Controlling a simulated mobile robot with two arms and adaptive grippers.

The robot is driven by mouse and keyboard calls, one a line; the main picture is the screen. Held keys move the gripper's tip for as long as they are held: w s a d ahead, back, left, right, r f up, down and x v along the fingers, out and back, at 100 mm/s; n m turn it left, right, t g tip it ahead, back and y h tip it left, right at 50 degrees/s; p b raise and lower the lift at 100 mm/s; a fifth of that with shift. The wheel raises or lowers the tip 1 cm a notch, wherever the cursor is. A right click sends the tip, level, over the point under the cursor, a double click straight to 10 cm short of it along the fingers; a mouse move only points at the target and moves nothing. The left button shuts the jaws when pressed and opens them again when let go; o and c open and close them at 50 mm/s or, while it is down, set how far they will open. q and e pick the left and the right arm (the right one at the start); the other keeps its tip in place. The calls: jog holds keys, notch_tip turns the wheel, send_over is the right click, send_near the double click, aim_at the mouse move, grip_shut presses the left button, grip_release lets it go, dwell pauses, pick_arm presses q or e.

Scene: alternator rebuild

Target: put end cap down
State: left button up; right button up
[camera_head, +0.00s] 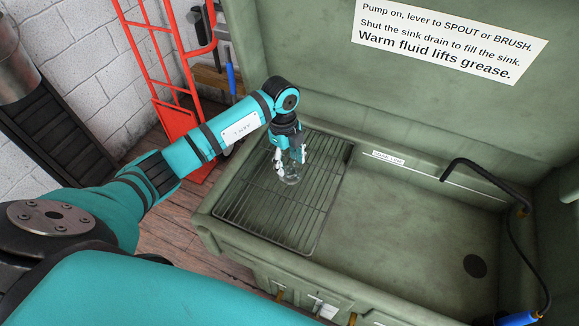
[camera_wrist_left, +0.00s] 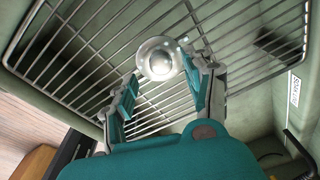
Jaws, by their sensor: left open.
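The end cap (camera_wrist_left: 158,60) is a round, shiny, domed piece with a clear-looking rim. It rests on the wire rack (camera_wrist_left: 262,72) in the left wrist view. In the head view the end cap (camera_head: 291,177) shows just below my left gripper (camera_head: 291,157), partly hidden by the fingers. My left gripper (camera_wrist_left: 163,92) is open, with its two fingers apart on either side of the near part of the cap. I cannot tell whether a finger touches it. My right gripper is not in view.
The rack (camera_head: 325,190) covers the left part of a green parts-washer sink (camera_head: 420,235). A black spout (camera_head: 487,172) and a drain (camera_head: 474,266) are at the right. The basin floor between is clear. A red hand truck (camera_head: 165,75) stands behind my left arm.

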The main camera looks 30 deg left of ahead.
aim_at(286, 169)
pick_arm(q)
notch_tip(286, 169, up, 9)
jog(key=b, duration=0.1)
jog(key=shift+a+r, duration=0.15)
jog(key=shift+a, duration=0.3)
